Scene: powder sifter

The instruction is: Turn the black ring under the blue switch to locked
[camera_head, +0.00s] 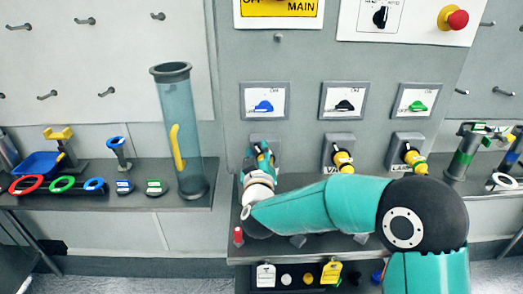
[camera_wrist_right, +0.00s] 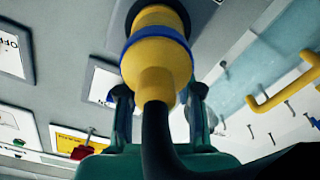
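The blue switch (camera_head: 263,106) is a blue lever on a white plate, upper left of the grey panel. Below it, my right gripper (camera_head: 262,165) is at the left socket and largely covers it. In the right wrist view a yellow plug (camera_wrist_right: 158,65) with a blue band and a black cable points toward the camera. The dark ring (camera_wrist_right: 121,22) shows around the plug's far end; its marks cannot be read. The fingers of my right gripper (camera_wrist_right: 158,98) stand apart, one on each side of the plug, with visible gaps beside its narrow part. My left gripper is not in view.
Two more yellow plugs (camera_head: 343,160) (camera_head: 414,161) sit in sockets to the right, below the black and green switches. A clear blue tube (camera_head: 180,130) stands on the left shelf. A red emergency button (camera_head: 457,19) is at the upper right. My right arm crosses over the lower shelf.

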